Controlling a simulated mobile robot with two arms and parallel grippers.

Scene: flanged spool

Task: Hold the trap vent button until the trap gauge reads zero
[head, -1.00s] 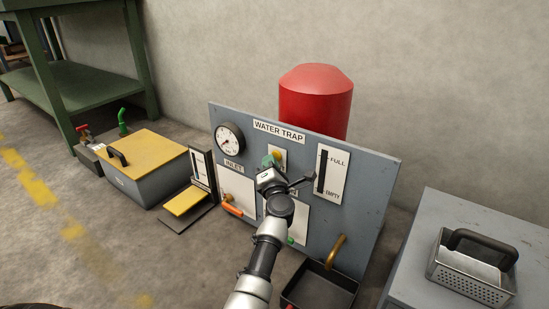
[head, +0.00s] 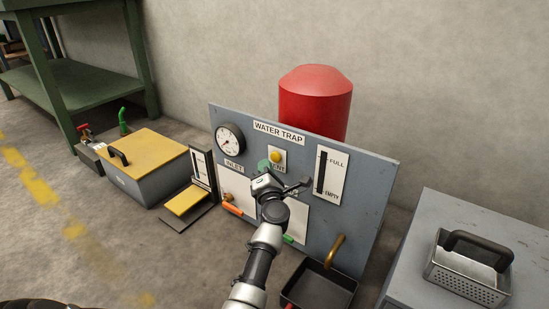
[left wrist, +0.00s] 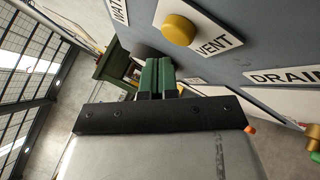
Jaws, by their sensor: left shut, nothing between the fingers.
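The round yellow vent button (head: 277,157) sits on its white VENT plate, on the grey WATER TRAP panel (head: 362,190). It also shows in the left wrist view (left wrist: 179,30). The trap gauge (head: 229,138) is a white dial at the panel's upper left; its needle points to the lower left, with numbers too small to read. My left gripper (head: 264,165) is shut and empty, just below and left of the button. In the left wrist view its green fingers (left wrist: 157,76) are together, apart from the button. My right gripper is not in view.
The orange INLET handle (head: 232,209) and green DRAIN handle (head: 288,239) are low on the panel. A brass spout (head: 335,250) hangs over a black tray (head: 300,291). A FULL/EMPTY level plate (head: 330,174) is to the right. A grey cabinet (head: 440,215) stands at right.

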